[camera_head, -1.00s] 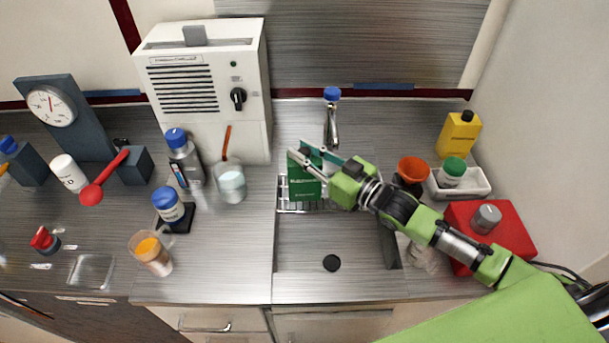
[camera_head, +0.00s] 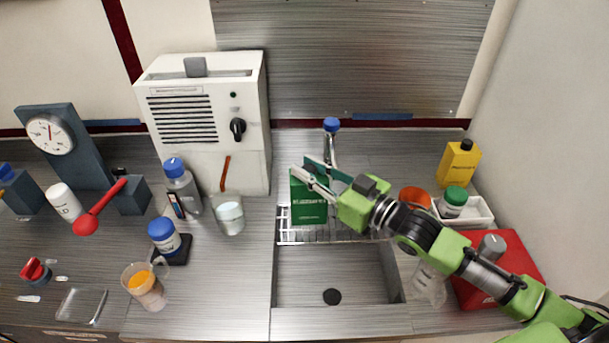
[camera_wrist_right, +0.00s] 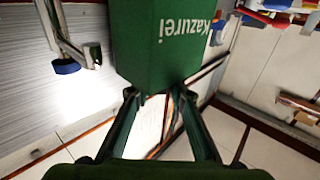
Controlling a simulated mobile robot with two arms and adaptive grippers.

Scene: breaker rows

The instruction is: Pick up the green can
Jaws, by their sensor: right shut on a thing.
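The green can (camera_head: 308,203) is a box-shaped green container with white lettering. It is at the rear of the sink in the head view, in front of the faucet. My right gripper (camera_head: 318,173) is shut on its upper part. The can appears roughly upright, over the wire rack (camera_head: 300,238); I cannot tell how much clearance there is. In the right wrist view the green can (camera_wrist_right: 165,45) fills the upper middle, with the fingers of my right gripper (camera_wrist_right: 160,93) against it. My left gripper is not in view.
The faucet (camera_head: 331,145) with a blue cap stands just behind the can. To the right are an orange funnel (camera_head: 415,198), a white tray (camera_head: 480,212) and a red box (camera_head: 512,258). A beaker (camera_head: 229,217) stands left of the sink. The sink basin (camera_head: 350,270) is clear in front.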

